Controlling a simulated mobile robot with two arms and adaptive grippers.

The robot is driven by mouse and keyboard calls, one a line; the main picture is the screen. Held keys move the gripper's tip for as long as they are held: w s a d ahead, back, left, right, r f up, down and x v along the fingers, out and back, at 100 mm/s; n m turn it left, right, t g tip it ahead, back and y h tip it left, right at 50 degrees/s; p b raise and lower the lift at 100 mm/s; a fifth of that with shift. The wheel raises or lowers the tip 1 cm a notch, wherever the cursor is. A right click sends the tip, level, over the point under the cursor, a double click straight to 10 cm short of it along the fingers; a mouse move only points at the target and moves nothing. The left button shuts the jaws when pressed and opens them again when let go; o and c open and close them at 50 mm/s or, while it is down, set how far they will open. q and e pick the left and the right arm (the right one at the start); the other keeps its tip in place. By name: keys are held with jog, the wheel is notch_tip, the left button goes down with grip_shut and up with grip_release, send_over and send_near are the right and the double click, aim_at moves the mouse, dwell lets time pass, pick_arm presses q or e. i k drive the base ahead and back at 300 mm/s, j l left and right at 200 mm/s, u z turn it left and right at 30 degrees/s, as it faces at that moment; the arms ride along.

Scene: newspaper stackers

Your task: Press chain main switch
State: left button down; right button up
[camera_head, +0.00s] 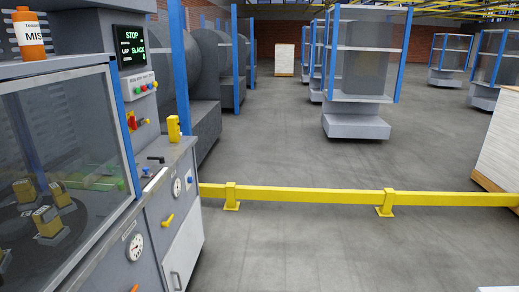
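A grey machine stands at the left, with a control panel (149,101) facing me. A red and yellow rotary switch (131,121) sits on the panel; I cannot read a label that marks it as the chain main switch. Above it is a row of small coloured buttons (145,87). A dark display (131,47) with green text, including STOP and SLACK, is at the top. Lower down are a black lever (156,159), a yellow handle (167,220) and round gauges (135,247). Neither of my grippers is in view.
A low yellow rail (305,194) runs across the floor from the machine to the right. An orange-and-white bottle (28,36) stands on the machine top. A yellow block-like item (174,128) is at the panel's right edge.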

aim_at(131, 122)
jog(key=i+u, duration=0.1)
jog(key=i, duration=0.4)
jog(key=i+l+u, duration=0.15)
jog(key=i, duration=0.35)
jog(key=i+l+u, duration=0.1)
jog(key=i, duration=0.4)
jog(key=i+l+u, duration=0.15)
jog(key=i, duration=0.3)
jog(key=i+l+u, duration=0.2)
jog(key=i+u, duration=0.15)
jog(key=i+l+u, duration=0.8)
jog(key=l+u, duration=0.15)
jog(key=i+l+u, duration=0.15)
jog(key=l+u, duration=0.2)
jog(key=l, duration=0.2)
jog(key=i+l+u, duration=0.1)
jog(key=l+u, duration=0.2)
jog(key=l, duration=0.15)
